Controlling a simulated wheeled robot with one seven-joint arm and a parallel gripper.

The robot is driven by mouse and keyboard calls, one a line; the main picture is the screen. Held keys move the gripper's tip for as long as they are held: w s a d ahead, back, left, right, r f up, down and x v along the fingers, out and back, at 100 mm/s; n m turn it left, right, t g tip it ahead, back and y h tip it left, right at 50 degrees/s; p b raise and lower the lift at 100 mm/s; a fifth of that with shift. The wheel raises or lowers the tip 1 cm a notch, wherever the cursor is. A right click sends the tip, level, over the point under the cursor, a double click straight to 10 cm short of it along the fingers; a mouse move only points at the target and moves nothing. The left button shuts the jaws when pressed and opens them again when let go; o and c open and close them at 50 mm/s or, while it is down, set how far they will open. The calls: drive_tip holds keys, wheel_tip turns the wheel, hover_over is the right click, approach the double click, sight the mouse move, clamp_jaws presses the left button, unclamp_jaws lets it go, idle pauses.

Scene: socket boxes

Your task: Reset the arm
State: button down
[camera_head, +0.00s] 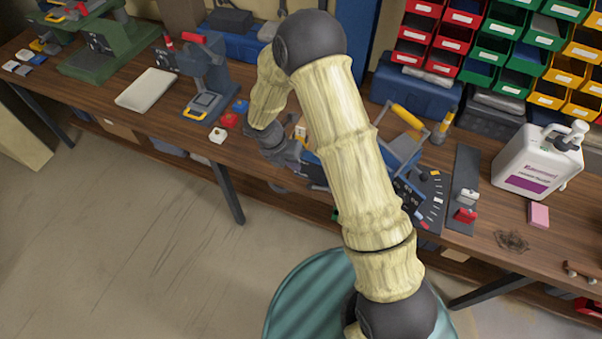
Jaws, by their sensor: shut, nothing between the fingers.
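My arm (352,150) rises from the lower middle, bends at a dark elbow joint, and comes down to the workbench (300,110). My gripper (291,158) is at the front part of the bench, just left of a blue machine (403,150). It is small in the view and partly hidden by my forearm. It is shut with nothing seen in it. Whether it touches the bench or the machine cannot be told.
Red, green and yellow bins (500,60) stand at the back right. A white jug (537,160) and a pink block (539,215) are on the right. A grey machine (207,75), white tray (147,90) and green machine (105,45) stand left.

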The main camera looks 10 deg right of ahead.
drive_tip(key=shift+v, duration=1.2)
drive_tip(key=s+d+r+m+t+y, duration=0.1)
drive_tip(key=s+d+r+m, duration=0.5)
drive_tip(key=m, duration=0.9)
drive_tip(key=s+d+r+m+t+y, duration=0.1)
drive_tip(key=s+d+r+m+y, duration=0.2)
drive_tip(key=m, duration=1.2)
drive_tip(key=s+d+r, duration=0.3)
drive_tip(key=s+r, duration=0.3)
drive_tip(key=r, duration=0.1)
drive_tip(key=shift+m, duration=0.3)
drive_tip(key=shift+d, duration=0.15)
